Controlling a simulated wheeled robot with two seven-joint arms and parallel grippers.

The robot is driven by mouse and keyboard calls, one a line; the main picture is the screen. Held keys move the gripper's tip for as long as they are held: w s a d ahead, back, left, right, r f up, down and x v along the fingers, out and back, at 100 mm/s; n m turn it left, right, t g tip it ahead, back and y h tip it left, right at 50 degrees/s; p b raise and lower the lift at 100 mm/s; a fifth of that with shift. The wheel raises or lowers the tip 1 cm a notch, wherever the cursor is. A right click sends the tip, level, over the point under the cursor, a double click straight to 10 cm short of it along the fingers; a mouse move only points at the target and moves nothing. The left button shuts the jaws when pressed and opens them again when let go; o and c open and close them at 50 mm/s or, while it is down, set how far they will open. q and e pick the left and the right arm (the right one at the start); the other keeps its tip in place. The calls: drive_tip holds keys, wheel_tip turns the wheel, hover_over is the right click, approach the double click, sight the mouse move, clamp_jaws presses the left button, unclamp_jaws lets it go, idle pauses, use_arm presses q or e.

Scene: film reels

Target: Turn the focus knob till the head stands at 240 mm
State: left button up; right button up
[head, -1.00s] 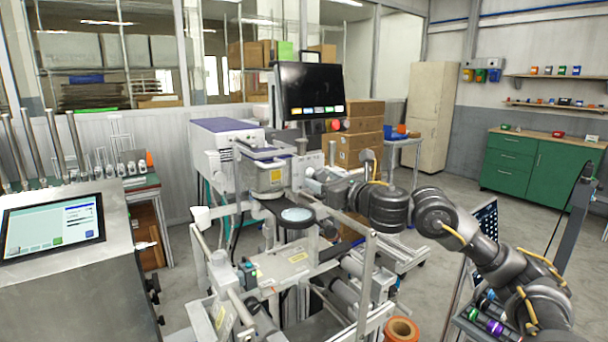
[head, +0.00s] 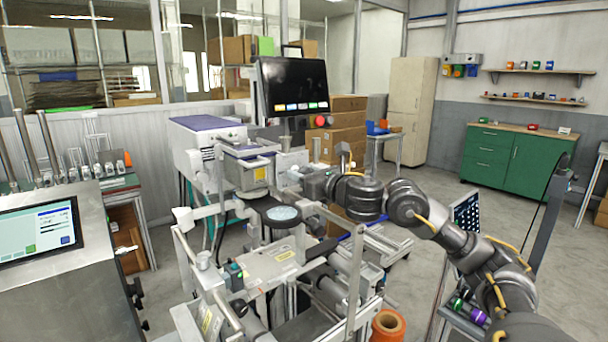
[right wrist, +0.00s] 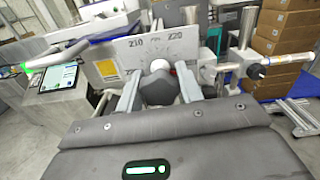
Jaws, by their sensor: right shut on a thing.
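The focus knob (right wrist: 159,86) is a dark rounded knob with a pale round piece behind it, in the right wrist view. My right gripper (right wrist: 160,92) is shut on it, with a grey finger on each side. In the head view, my right gripper (head: 317,184) is at the right of the machine's head, and the knob is hidden there. The head (head: 248,172) is a grey block with a yellow label, above a round lens (head: 282,213). A pale scale plate (right wrist: 150,52) behind the knob shows 210 and 220. I cannot make out a pointer. My left gripper is out of view.
A metal rod with a clamp (right wrist: 240,67) stands right of the knob. A dark monitor (head: 292,87) hangs above the machine. A touchscreen console (head: 50,230) is at the left. An orange roll (head: 388,325) is low at the front.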

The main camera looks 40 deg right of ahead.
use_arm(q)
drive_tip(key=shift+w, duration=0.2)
use_arm(e)
drive_tip(key=shift+m, duration=0.3)
drive_tip(key=m, duration=0.4)
drive_tip(key=shift+a+f, duration=0.1)
drive_tip(key=shift+f, duration=0.05)
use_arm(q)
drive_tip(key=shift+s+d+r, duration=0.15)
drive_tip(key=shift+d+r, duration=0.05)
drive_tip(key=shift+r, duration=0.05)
use_arm(e)
drive_tip(key=shift+f+m, duration=0.1)
drive_tip(key=shift+m, duration=0.5)
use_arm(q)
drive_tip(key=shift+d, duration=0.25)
